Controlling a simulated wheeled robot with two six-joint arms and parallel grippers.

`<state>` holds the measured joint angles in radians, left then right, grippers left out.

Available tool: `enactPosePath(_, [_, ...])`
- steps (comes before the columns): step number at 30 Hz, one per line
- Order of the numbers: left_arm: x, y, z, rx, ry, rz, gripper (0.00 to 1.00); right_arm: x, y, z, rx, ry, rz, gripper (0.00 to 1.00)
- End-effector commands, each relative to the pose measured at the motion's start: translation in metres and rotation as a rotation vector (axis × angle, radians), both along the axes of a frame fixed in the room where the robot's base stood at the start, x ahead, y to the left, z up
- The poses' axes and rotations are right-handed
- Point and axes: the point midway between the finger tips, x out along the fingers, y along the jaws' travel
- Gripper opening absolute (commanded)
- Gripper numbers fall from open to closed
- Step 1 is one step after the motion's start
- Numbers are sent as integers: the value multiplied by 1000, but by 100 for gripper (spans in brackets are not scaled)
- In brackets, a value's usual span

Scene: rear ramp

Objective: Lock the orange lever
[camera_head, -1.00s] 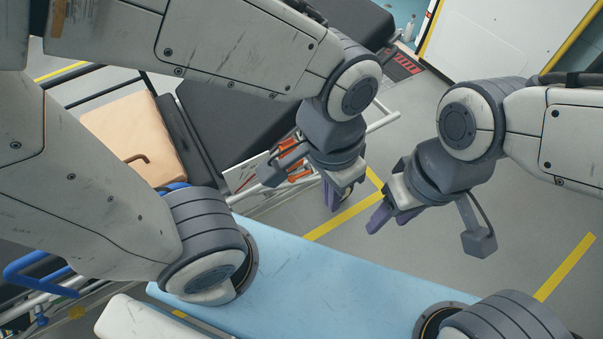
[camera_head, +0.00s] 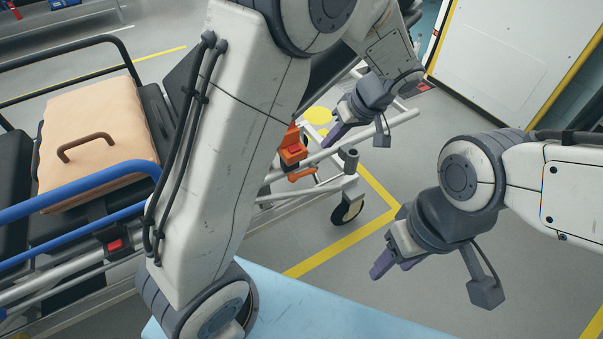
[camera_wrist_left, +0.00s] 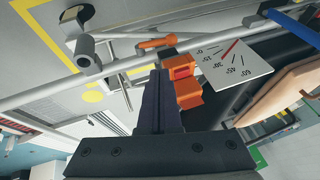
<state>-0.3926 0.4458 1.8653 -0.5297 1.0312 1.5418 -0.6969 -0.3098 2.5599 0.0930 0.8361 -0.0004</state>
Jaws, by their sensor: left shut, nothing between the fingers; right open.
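The orange lever (camera_head: 301,174) sticks out sideways below an orange clamp block (camera_head: 291,150) on the stretcher's rail. In the left wrist view the lever (camera_wrist_left: 157,42) lies just beyond my fingertips, with the orange block (camera_wrist_left: 187,93) to their right. My left gripper (camera_head: 336,134) is shut and empty, to the right of the block in the head view; its fingers (camera_wrist_left: 160,74) also show in the wrist view. I cannot tell whether it touches anything. My right gripper (camera_head: 384,266) is open and empty over the floor, away from the lever. My left arm hides part of the stretcher.
A white angle scale (camera_wrist_left: 236,60) sits beside the orange block. A light-blue surface (camera_head: 300,305) lies in front. Floor at right is clear.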

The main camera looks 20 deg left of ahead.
Motion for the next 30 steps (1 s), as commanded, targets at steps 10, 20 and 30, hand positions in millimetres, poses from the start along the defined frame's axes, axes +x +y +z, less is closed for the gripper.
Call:
enactPosePath(10, [-1, 4, -8, 0, 4, -1, 0, 0, 0, -2, 1, -1, 0, 52])
enactPosePath(20, [2, 32, -66, -1, 7, 0, 0, 0, 0, -17, 0, 0, 0, 52])
enactPosePath(30, [-9, 61, -110, -2, 4, -1, 0, 0, 0, -30, 0, 0, 0, 52])
